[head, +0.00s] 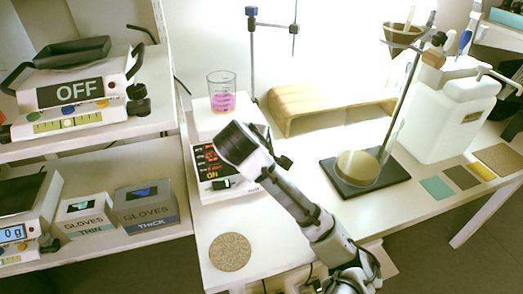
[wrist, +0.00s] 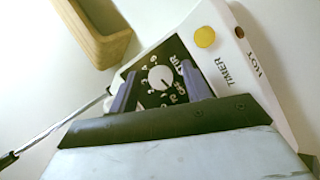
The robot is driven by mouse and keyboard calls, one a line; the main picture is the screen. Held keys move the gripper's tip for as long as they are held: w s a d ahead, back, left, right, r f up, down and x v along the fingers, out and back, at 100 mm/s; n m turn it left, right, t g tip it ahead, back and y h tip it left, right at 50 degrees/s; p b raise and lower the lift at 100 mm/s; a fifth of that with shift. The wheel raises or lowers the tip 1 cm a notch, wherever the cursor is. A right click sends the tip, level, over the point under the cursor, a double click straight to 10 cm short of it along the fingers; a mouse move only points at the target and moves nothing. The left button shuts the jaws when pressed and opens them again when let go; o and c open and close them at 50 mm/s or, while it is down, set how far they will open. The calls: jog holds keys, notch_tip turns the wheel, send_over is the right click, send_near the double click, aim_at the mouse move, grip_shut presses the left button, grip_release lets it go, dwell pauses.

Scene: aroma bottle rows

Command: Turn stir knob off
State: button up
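The stirrer hot plate (head: 225,172) stands on the white bench, its dark front panel partly hidden by my arm in the head view. Its display shows red marks and the word ON. In the wrist view a round white knob (wrist: 161,79) with a pointer sits on the dark dial panel, ringed by markings. The label beside it is only partly legible, so I cannot be sure it reads STIR. My gripper (wrist: 160,72) is open, its two bluish fingers on either side of the knob with gaps. I cannot tell the fingertips' height above the panel.
A beaker of pink liquid (head: 222,92) stands on the hot plate. A wooden stand (head: 330,101) is behind, and a metal rod (wrist: 60,122) runs left of the panel. A yellow button (wrist: 205,37) is near the TIMER label. A round cork mat (head: 230,252) lies in front.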

jog(key=shift+s+a+r+p, duration=0.1)
jog(key=shift+s+r+p, duration=0.15)
jog(key=shift+r+p, duration=0.3)
jog(key=p+v, duration=0.7)
jog(key=v, duration=0.5)
jog(key=shift+s, duration=0.4)
jog(key=shift+a, duration=0.15)
